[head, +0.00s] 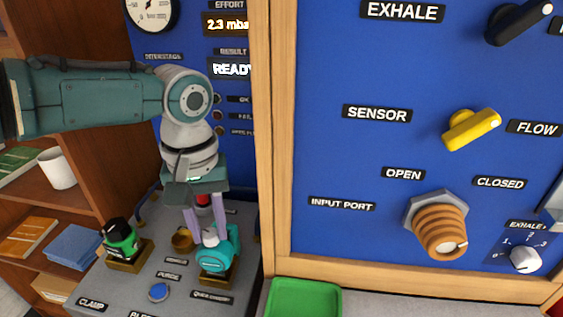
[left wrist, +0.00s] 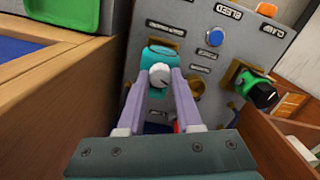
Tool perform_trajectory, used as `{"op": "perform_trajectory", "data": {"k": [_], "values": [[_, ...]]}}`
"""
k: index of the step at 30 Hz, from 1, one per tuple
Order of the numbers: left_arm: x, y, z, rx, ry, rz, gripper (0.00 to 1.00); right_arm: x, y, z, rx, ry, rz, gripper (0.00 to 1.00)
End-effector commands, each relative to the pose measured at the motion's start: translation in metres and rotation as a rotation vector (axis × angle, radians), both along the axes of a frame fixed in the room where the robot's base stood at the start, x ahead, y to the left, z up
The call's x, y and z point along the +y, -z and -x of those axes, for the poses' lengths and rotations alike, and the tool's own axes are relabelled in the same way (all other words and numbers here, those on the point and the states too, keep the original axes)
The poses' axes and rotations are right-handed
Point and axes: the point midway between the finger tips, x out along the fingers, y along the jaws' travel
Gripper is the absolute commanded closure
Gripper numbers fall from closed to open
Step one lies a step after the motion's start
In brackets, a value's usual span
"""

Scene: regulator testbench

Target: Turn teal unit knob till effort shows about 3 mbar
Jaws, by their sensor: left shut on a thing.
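The teal unit (head: 219,258) stands in a brass mount on the grey bench at the lower left of the head view. Its knob (left wrist: 160,76) is light grey with a dark pointer mark and shows in the left wrist view. My left gripper (head: 207,232) comes down from above with its two lilac fingers on either side of the knob, shut on it. The fingers hide part of the knob. The effort display (head: 226,25) reads 2.3 mbar, its right end cut off by the wooden post. My right gripper is not in view.
A green unit with a black knob (head: 120,240) stands left on the bench. A blue button (head: 158,292) and an empty brass mount (head: 182,239) are near the teal unit. A wooden post (head: 271,150) rises close on the right.

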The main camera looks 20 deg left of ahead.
Motion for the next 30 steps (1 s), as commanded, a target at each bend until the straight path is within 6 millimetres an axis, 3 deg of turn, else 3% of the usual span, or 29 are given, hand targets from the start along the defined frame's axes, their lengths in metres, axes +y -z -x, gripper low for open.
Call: {"op": "perform_trajectory", "data": {"k": [30], "values": [[0.0000,0.0001,-0.0006,-0.002,0.966,0.001,1.00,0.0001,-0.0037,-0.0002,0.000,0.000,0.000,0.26]]}}
